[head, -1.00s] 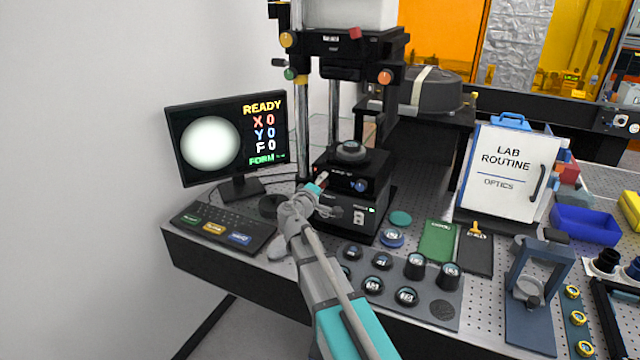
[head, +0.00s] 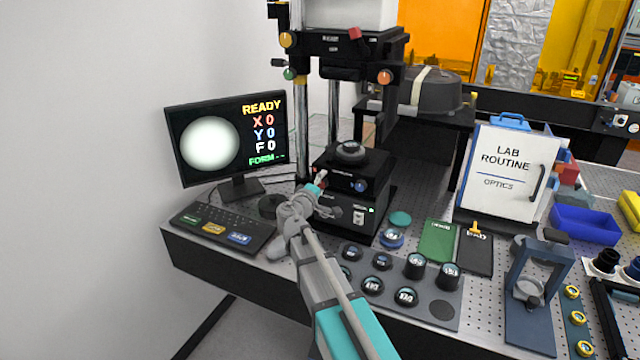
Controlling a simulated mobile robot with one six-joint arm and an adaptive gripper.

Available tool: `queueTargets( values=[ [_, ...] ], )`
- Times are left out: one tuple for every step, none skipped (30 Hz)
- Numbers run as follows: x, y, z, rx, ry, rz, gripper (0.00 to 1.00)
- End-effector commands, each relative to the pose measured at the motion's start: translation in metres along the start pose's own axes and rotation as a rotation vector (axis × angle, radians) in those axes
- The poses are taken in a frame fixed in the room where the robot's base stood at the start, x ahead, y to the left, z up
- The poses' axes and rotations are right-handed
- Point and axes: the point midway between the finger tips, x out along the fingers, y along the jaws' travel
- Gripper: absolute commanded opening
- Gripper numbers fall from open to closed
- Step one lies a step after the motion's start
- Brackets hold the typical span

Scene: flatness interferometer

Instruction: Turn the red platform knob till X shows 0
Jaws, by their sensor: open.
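The monitor (head: 228,138) at the left reads READY, X 0, Y 0, F 0, with dashes after FORM and a round bright disc beside the text. The black platform (head: 347,172) stands at the foot of the column, with a blue knob (head: 361,186) on its front right. A little red of the platform knob (head: 316,171) shows at the platform's left front; my gripper hides most of it. My gripper (head: 321,177) is open at this knob; I cannot tell whether it touches it.
A keyboard (head: 222,229) with coloured keys lies left of my arm. A grey tray (head: 420,309) of several round optics lies close to its right.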

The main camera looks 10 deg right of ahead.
Motion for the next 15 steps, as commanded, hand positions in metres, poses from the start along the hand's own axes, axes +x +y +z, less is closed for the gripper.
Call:
queueTargets(
  values=[
    [-0.002, 0.000, 0.000, 0.000, 0.001, 0.000, 0.85],
    [-0.004, 0.000, 0.000, 0.000, 0.001, 0.000, 0.85],
    [-0.006, 0.000, 0.000, 0.000, 0.001, 0.000, 0.85],
    [-0.009, 0.000, 0.000, 0.000, 0.001, 0.000, 0.85],
    [-0.011, 0.000, 0.000, 0.000, 0.001, 0.000, 0.85],
    [-0.015, 0.000, 0.001, 0.000, 0.001, 0.000, 0.85],
    [-0.018, 0.000, 0.001, 0.000, 0.001, 0.000, 0.85],
    [-0.022, 0.000, 0.001, 0.000, 0.001, 0.000, 0.85],
    [-0.027, 0.000, 0.001, 0.000, 0.001, 0.000, 0.85],
    [-0.032, 0.000, 0.001, 0.000, 0.002, 0.000, 0.85],
    [-0.036, 0.000, 0.001, 0.000, 0.002, -0.001, 0.85],
    [-0.042, 0.000, 0.001, 0.000, 0.002, -0.001, 0.85],
    [-0.047, 0.000, 0.001, 0.000, 0.002, -0.001, 0.85],
    [-0.052, 0.000, 0.001, 0.000, 0.002, -0.001, 0.85],
    [-0.059, 0.000, 0.001, 0.000, 0.002, -0.001, 0.85]
  ],
)
